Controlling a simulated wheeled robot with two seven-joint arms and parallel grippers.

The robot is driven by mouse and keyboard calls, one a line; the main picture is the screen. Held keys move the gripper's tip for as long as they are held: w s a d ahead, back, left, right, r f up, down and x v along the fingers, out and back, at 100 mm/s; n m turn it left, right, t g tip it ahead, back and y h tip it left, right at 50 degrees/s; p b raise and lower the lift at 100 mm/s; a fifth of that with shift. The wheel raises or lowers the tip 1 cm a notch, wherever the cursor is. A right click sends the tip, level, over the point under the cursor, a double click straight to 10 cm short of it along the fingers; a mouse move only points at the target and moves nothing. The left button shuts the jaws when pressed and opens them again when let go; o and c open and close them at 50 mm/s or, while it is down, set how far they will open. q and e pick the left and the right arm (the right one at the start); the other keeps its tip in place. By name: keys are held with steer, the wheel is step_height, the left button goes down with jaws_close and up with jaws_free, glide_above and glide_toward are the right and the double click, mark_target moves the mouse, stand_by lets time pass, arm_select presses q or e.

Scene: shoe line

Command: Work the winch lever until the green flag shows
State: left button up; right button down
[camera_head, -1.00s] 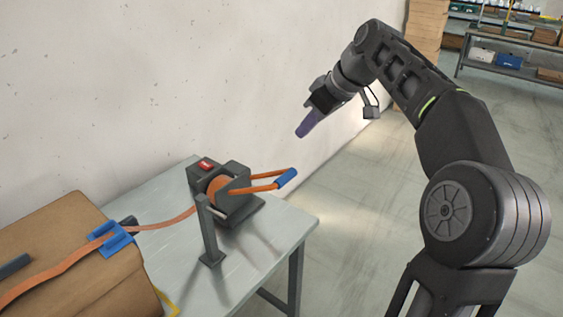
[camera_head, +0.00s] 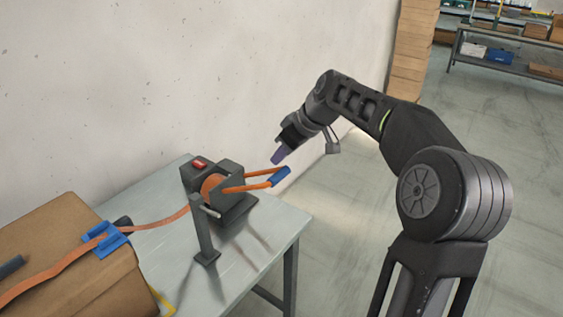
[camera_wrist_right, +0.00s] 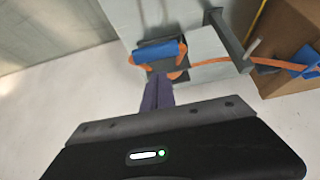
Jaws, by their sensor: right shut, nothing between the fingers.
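The winch (camera_head: 225,195) is a dark grey block with an orange strap drum, bolted on a grey table. Its orange lever (camera_head: 250,182) points right and ends in a blue grip (camera_head: 279,176). A small red flag (camera_head: 199,164) shows on top of the winch; no green is visible. My right gripper (camera_head: 278,157), with purple fingers, is shut and empty just above and behind the blue grip. In the right wrist view the shut purple fingers (camera_wrist_right: 157,92) point toward the blue grip (camera_wrist_right: 157,51), and I cannot tell whether they touch. My left gripper is not in view.
An orange strap (camera_head: 160,222) runs from the winch over a cardboard box (camera_head: 85,270) with a blue corner guard (camera_head: 105,240). A grey post (camera_head: 205,235) stands on the table (camera_head: 255,258) before the winch. A wall rises behind; open floor lies right.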

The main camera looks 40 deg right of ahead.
steer(key=shift+s+f, duration=0.25)
steer(key=shift+f, duration=0.8)
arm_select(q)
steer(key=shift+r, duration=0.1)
